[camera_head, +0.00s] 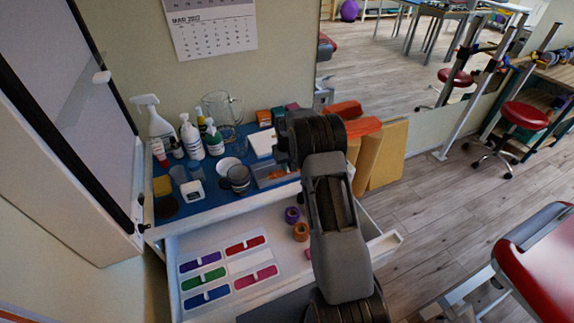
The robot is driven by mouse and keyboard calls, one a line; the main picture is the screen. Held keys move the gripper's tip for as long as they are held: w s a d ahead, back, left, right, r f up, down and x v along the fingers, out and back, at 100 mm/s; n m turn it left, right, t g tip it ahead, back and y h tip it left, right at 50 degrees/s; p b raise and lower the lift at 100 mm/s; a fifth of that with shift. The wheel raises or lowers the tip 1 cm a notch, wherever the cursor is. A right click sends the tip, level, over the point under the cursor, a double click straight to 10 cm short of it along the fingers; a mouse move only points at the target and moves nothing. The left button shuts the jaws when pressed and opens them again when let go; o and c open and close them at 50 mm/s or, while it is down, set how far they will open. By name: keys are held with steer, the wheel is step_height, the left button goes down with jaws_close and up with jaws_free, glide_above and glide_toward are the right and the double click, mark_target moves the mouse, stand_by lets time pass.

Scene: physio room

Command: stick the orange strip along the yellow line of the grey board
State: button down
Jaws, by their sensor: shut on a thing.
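The orange strip cannot be made out in this view. No grey board with a yellow line can be made out either. A dark grey flat surface (272,311) shows at the bottom edge, partly behind my arm, and I cannot tell what it is. In the open drawer, a white card (223,266) holds a purple strip (201,261), red strip (245,245), green strip (204,279), pink strip (256,277) and blue strip (206,298); one place on it is blank. My arm rises through the middle of the view, and its gripper does not show.
The white drawer (385,243) is pulled out and holds small rolls, including an orange-brown roll (300,232). The blue counter top (205,203) is crowded with bottles, cups and a glass jug (221,109). Foam blocks (387,155) stand at its right. Open floor (450,215) lies beyond.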

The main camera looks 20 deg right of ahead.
steer(key=c, duration=0.6)
jaws_free()
steer(key=shift+r, duration=0.1)
steer(key=shift+r+p, duration=2.1)
steer(key=shift+r, duration=1.35)
